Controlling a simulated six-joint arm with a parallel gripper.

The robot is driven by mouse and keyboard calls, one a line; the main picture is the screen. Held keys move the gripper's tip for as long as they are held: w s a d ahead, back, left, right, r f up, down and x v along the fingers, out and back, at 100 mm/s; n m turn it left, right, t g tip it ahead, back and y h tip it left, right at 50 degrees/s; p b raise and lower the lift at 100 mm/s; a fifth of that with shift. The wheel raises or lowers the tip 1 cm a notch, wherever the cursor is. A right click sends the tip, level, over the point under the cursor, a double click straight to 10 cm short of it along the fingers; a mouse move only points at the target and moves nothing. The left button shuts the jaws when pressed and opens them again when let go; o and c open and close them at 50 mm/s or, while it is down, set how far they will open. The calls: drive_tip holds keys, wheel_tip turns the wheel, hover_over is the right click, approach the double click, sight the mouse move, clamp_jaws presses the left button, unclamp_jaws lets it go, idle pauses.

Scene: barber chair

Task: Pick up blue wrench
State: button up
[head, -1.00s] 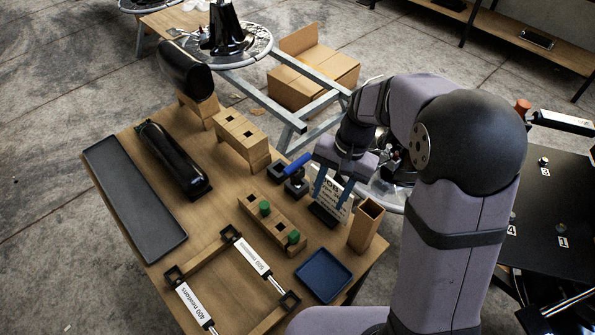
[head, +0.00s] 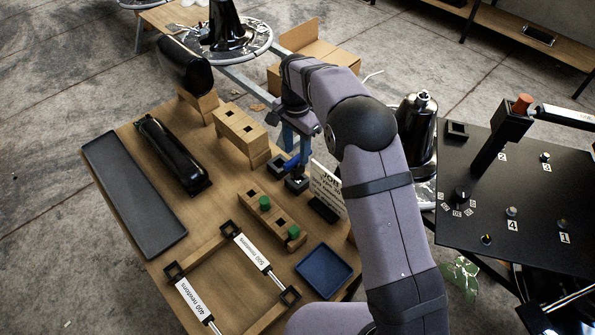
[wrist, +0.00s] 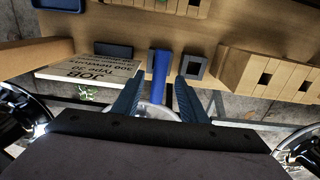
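The blue wrench shows as a blue handle (head: 292,162) at two small dark holders near the table's far right edge. In the wrist view the blue handle (wrist: 160,76) points up the picture between my two fingers. My gripper (head: 296,150) is just above and behind the handle in the head view. In the wrist view my gripper (wrist: 158,92) is open, with a finger on each side of the handle and gaps visible. The wrench's far end is hidden.
Dark square holders (head: 297,185) stand by the handle. A white job sign (head: 328,187) stands close on the right and a wooden slotted block (head: 240,130) on the left. A wooden rack with green pegs (head: 264,204) and a blue tray (head: 323,272) lie nearer.

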sight(298, 165)
drive_tip(key=shift+d+f+p, duration=0.15)
drive_tip(key=shift+f+p, duration=1.05)
drive_tip(key=shift+f, duration=2.4)
drive_tip(key=shift+w, duration=0.1)
clamp_jaws()
